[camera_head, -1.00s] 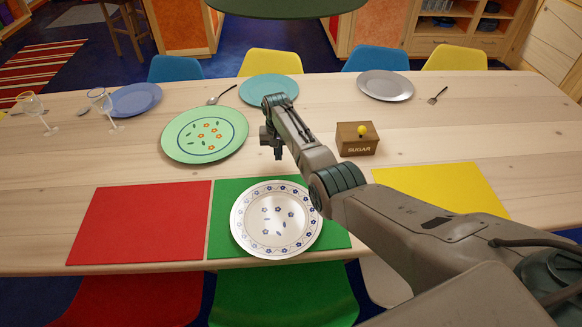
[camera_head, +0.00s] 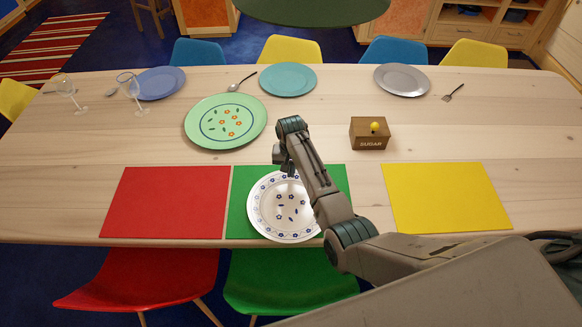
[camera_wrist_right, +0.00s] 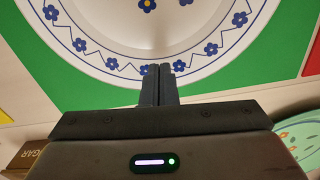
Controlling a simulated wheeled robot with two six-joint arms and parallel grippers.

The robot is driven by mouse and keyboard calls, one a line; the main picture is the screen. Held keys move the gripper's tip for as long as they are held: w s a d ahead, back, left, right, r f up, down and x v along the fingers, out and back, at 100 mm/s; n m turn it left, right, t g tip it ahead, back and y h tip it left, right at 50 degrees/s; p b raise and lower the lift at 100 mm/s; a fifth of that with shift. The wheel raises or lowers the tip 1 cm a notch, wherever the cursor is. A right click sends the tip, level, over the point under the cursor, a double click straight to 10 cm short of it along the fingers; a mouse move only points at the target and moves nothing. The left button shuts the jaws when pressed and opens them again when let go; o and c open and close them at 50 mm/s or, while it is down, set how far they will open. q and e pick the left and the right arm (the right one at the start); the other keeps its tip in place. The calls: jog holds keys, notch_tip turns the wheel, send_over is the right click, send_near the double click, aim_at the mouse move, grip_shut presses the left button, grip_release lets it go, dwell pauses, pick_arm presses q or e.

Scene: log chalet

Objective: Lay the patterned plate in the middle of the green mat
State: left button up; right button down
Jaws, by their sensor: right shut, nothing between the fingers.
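The patterned plate (camera_head: 291,207), white with blue flowers around its rim, lies on the green mat (camera_head: 238,222). It covers the mat's middle, and its near rim comes to about the mat's front edge. In the right wrist view the plate (camera_wrist_right: 148,45) fills the top, with green mat (camera_wrist_right: 285,57) around it. My right gripper (camera_head: 287,172) is at the plate's far rim, empty, with its fingers together. The fingertips (camera_wrist_right: 158,72) overlap the rim in the wrist view; I cannot tell whether they touch it. My right forearm hides part of the plate's right side. My left gripper is not in view.
A red mat (camera_head: 165,203) lies left and a yellow mat (camera_head: 447,198) right, both bare. A green flowered plate (camera_head: 196,131) and the sugar box (camera_head: 369,142) stand beyond the gripper. Other plates, glasses and cutlery are farther back.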

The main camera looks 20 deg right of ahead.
jog(key=shift+f, duration=0.15)
jog(key=shift+w+f, duration=0.1)
jog(key=shift+f, duration=0.55)
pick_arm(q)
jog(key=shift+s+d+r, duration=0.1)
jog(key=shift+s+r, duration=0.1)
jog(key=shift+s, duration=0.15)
pick_arm(e)
jog(key=shift+s+f, duration=0.1)
jog(key=shift+s, duration=0.1)
